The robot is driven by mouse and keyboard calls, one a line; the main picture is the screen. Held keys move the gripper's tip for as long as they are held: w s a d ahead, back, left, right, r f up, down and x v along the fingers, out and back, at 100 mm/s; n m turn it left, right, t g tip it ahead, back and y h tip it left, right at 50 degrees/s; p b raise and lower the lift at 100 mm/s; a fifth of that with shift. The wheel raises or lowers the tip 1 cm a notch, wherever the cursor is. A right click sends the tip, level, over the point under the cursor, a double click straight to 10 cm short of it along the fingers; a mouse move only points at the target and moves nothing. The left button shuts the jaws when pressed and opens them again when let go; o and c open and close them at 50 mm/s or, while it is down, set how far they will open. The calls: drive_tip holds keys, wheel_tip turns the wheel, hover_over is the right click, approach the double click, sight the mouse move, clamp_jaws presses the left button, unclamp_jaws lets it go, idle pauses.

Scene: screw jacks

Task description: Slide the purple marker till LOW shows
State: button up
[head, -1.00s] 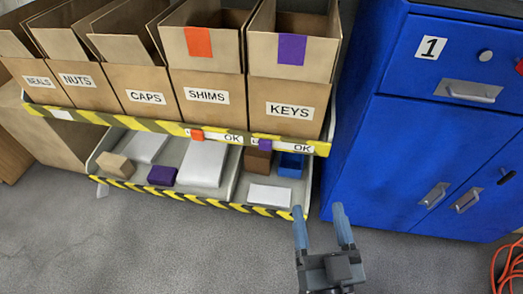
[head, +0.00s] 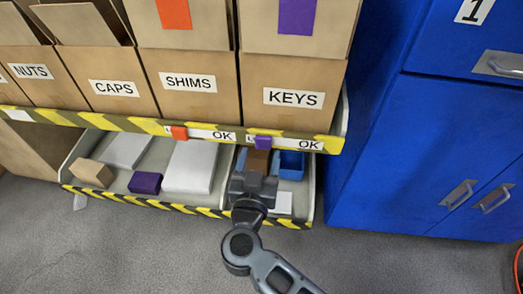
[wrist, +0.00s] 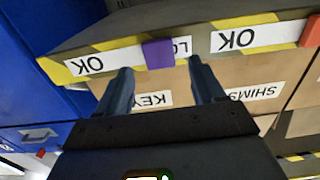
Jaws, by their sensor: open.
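The purple marker (head: 263,142) sits on the yellow-and-black shelf edge below the KEYS box (head: 292,98). On its strip, OK (head: 308,145) shows to its right, and the word to its left is mostly covered. In the upside-down wrist view the purple marker (wrist: 158,53) lies between my fingers in the picture, with part of the covered word beside it and OK on the other side. My gripper (wrist: 160,68) is open and empty, with a finger on each side of the marker. In the head view my gripper (head: 256,170) is just below the marker; contact cannot be told.
An orange marker (head: 179,133) with its own OK strip is to the left, under the SHIMS box (head: 188,83). A lower shelf holds a white box (head: 190,166), a purple block (head: 145,183) and other blocks. A blue cabinet (head: 400,130) stands at the right.

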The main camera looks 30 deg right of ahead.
sight(263, 144)
drive_tip(key=shift+b+x, duration=0.35)
drive_tip(key=shift+x, duration=1.35)
clamp_jaws()
